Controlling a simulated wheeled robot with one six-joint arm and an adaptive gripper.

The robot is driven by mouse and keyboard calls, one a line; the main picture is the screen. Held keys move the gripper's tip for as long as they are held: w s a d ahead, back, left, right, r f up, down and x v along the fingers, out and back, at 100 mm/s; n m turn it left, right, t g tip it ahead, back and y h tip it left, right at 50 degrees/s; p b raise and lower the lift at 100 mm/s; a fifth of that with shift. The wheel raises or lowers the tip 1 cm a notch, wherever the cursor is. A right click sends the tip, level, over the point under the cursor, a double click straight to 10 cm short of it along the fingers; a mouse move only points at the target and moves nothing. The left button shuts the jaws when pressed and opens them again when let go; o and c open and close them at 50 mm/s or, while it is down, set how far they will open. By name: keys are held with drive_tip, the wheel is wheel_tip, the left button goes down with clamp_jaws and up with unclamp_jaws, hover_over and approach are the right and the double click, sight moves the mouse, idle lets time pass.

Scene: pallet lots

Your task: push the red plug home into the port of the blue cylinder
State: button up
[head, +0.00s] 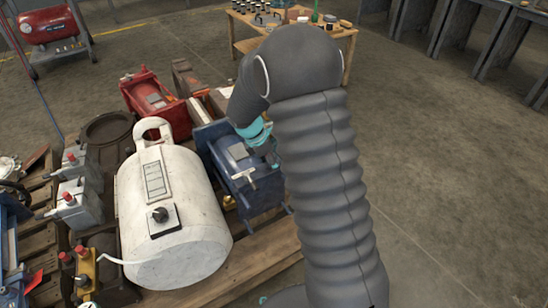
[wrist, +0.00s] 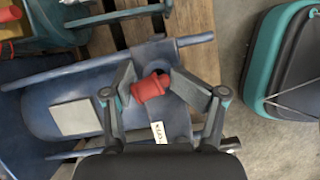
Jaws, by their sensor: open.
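The blue cylinder (head: 238,165) lies in a blue frame on the pallet, partly hidden by my arm in the head view. It also shows in the wrist view (wrist: 72,88), with a pale label plate on its side. The red plug (wrist: 150,87) is at the cylinder's right-hand part in the wrist view, between my fingers. How deep it sits in the port cannot be told. My gripper (wrist: 157,82) is open, with one finger on each side of the plug. The left finger is very close to it; contact is unclear. The plug is hidden in the head view.
A white tank (head: 205,235) with a black knob stands left of the blue cylinder. A red machine (head: 145,92) is behind it, and grey units with red caps (head: 75,205) are at the left. Open concrete floor (head: 450,190) lies to the right.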

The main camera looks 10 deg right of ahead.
drive_tip(key=shift+w+r, duration=0.1)
drive_tip(key=shift+r, duration=0.2)
drive_tip(key=shift+r, duration=0.25)
drive_tip(key=v, duration=1.1)
drive_tip(key=shift+a, duration=0.15)
drive_tip(key=shift+r, duration=0.1)
